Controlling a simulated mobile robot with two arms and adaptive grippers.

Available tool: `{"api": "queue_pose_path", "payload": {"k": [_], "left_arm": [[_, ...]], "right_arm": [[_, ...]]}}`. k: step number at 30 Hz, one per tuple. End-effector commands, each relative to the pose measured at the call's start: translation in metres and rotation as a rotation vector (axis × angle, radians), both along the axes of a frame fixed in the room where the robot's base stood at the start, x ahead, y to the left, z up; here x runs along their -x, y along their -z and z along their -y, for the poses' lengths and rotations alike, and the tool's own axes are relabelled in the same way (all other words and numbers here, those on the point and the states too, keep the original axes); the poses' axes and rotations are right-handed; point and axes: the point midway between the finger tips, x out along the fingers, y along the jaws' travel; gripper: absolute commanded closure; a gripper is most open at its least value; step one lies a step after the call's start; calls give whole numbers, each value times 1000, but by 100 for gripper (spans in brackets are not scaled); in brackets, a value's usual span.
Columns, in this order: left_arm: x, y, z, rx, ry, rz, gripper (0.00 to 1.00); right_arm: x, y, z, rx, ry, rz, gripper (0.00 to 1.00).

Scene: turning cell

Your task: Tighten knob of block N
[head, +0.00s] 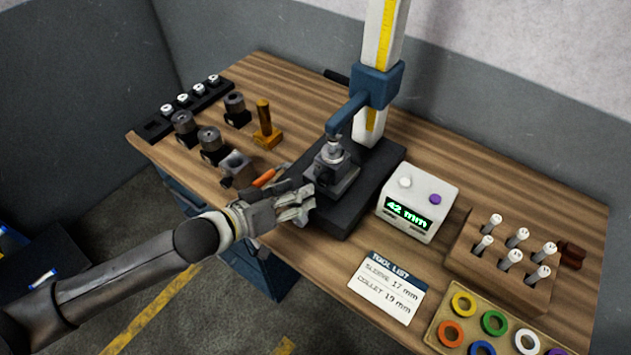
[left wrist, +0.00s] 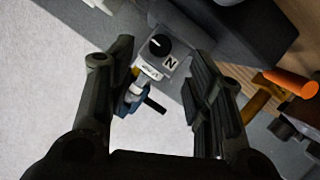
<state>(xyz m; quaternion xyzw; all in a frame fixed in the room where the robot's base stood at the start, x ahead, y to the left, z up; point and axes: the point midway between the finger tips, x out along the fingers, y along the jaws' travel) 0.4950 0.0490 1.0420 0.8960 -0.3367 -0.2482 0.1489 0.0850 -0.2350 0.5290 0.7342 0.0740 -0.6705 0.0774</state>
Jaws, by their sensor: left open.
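Block N (left wrist: 171,63) shows its white letter label and a round black knob (left wrist: 158,45) with a white line in the left wrist view. In the head view, a grey block (head: 336,178) sits on the dark base of the height gauge, under its probe; its letter cannot be read there. My left gripper (head: 304,204) is open at the near left side of this block. In the left wrist view my left gripper (left wrist: 162,75) has its fingers wide apart, with block N seen between them. Contact with the knob does not show. My right gripper is not in view.
An orange-handled tool (head: 265,177) lies left of my gripper, near dark holders (head: 209,143) and a brass post (head: 265,125). A display box (head: 416,203) reads 42 mm. A tool list card (head: 387,286), a peg rack (head: 500,255) and a ring tray (head: 440,318) stand right.

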Motion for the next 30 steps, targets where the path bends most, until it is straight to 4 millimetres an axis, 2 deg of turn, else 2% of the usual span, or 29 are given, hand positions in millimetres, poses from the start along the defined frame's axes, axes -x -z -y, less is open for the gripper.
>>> {"api": "queue_pose_path", "payload": {"k": [6,12,26,30], "left_arm": [[-24,10,26,0,1,2,52],[-38,18,40,1,0,1,52],[-43,23,45,-1,0,1,52],[-43,23,45,-1,0,1,70]], "right_arm": [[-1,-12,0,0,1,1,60],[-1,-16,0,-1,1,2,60],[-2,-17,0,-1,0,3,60],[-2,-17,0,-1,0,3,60]]}}
